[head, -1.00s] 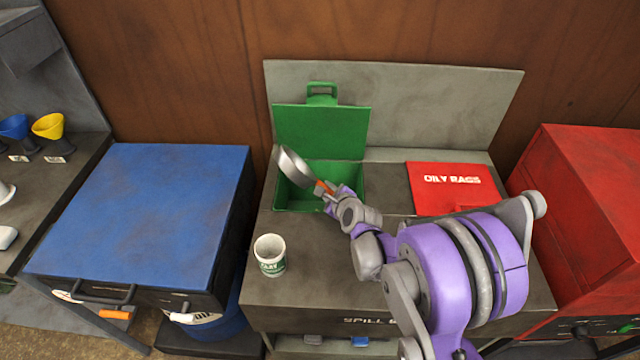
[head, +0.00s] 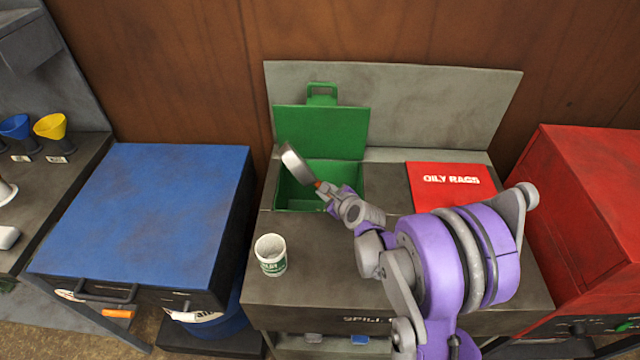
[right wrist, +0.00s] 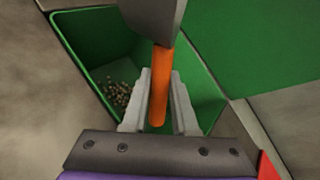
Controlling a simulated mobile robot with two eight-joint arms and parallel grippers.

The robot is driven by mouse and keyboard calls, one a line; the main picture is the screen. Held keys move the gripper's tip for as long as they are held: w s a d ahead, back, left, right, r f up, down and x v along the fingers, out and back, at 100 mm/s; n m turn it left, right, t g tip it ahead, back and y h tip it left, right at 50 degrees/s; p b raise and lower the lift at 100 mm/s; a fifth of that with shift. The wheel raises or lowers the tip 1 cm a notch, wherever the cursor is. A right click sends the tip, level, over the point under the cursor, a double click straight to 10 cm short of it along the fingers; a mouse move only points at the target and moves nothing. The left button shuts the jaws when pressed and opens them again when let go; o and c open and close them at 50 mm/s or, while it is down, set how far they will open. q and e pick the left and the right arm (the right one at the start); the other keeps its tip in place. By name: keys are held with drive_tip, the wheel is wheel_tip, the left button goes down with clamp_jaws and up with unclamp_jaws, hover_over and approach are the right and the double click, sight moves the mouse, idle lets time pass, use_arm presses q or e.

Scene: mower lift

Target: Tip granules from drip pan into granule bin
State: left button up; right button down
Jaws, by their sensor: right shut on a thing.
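The drip pan (head: 295,164) is a grey metal pan with an orange handle, tilted steeply over the open granule bin. My right gripper (head: 323,189) is shut on its orange handle, which also shows in the right wrist view (right wrist: 159,88). The granule bin (head: 320,204) is a green box set in the bench, its green lid (head: 322,130) standing open behind it. In the right wrist view a small heap of brownish granules (right wrist: 117,93) lies in the bin. The inside of the pan is mostly hidden. My left gripper is not in view.
A white-and-green can (head: 270,256) stands on the bench front left. A red lid marked "OILY RAGS" (head: 450,188) lies shut to the right. A blue-topped cabinet (head: 150,210) stands left and a red cabinet (head: 590,200) right.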

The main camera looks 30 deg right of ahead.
drive_tip(key=shift+a+m+y+p, duration=0.2)
drive_tip(key=shift+m+y+p, duration=0.2)
drive_tip(key=shift+m+y, duration=0.1)
idle(0.6)
drive_tip(key=shift+d+m+y+p, duration=0.35)
drive_tip(key=shift+d+m+y, duration=0.05)
drive_tip(key=shift+m, duration=0.2)
idle(0.5)
drive_tip(key=shift+a+f+m+y+b, duration=0.1)
drive_tip(key=shift+a+m+y+b, duration=0.1)
drive_tip(key=shift+m+y+b, duration=0.3)
idle(0.6)
